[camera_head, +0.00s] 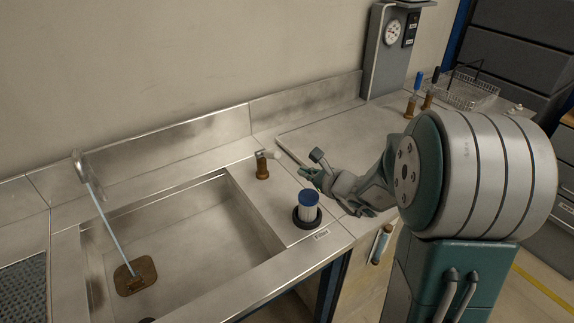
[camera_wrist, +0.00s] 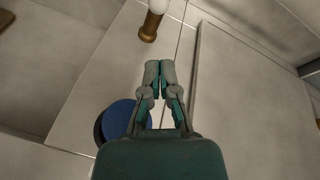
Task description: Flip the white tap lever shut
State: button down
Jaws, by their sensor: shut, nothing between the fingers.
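The tap (camera_head: 262,169) has a brass body and stands on the steel counter right of the sink. Its white lever (camera_head: 270,154) sits on top and points right in the head view. In the wrist view the brass body (camera_wrist: 151,27) and the rounded white lever end (camera_wrist: 159,5) show at the top edge, partly cut off. My gripper (camera_head: 308,172) is shut and empty, low over the counter, to the right of the tap and apart from it. In the wrist view my gripper's fingertips (camera_wrist: 160,66) meet, pointing toward the tap with a gap between.
A blue-topped white cylinder (camera_head: 308,206) in a dark ring stands close beside my gripper; its blue top (camera_wrist: 120,117) shows lower left in the wrist view. The sink (camera_head: 200,240) lies left. A gauge panel (camera_head: 388,50), blue-handled valve (camera_head: 415,92) and wire basket (camera_head: 468,92) stand behind.

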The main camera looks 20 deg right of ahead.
aim_at(268, 154)
jog(key=x, duration=0.9)
jog(key=shift+w+a, duration=0.15)
jog(key=shift+w, duration=0.2)
jog(key=shift+w+a+r+g+h, duration=0.1)
jog(key=shift+w+r+g+h, duration=0.15)
jog(key=shift+r+g, duration=0.45)
dwell(0.5)
jog(key=w+a+r+g, duration=0.1)
jog(key=w+a+r, duration=0.1)
jog(key=w+r, duration=0.4)
jog(key=shift+w, duration=0.15)
dwell(0.9)
jog(key=shift+d+h, duration=0.1)
jog(key=shift+h, duration=0.15)
jog(key=shift+r, duration=0.15)
